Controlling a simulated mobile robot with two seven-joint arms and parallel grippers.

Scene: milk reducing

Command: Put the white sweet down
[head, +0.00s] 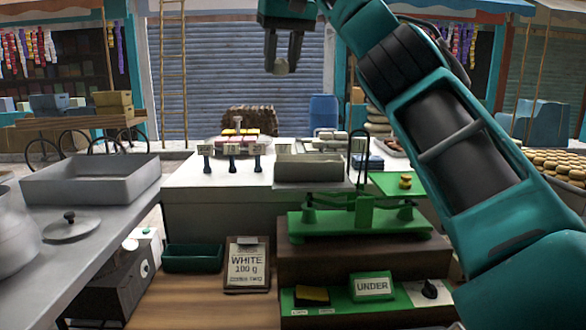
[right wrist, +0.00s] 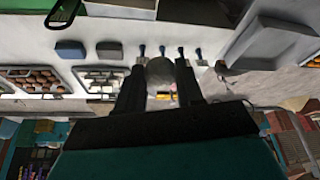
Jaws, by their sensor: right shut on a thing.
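My right gripper (head: 283,58) is raised high at the top of the head view, above the far counter. It is shut on a small round whitish-grey sweet (head: 281,67), which also shows between the fingers in the right wrist view (right wrist: 160,73). A green balance scale (head: 355,222) stands on a dark brown block. Its raised right plate (head: 385,184) carries small brass weights (head: 405,181). A card (head: 247,264) reads "WHITE 100 g". My left gripper is not in view.
An empty dark green tray (head: 193,258) lies left of the card. An "UNDER" sign (head: 372,286) stands on a green board in front. The white counter (head: 190,178) holds trays of sweets and a grey box (head: 308,172). A large metal pan (head: 92,180) and lid (head: 70,228) are left.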

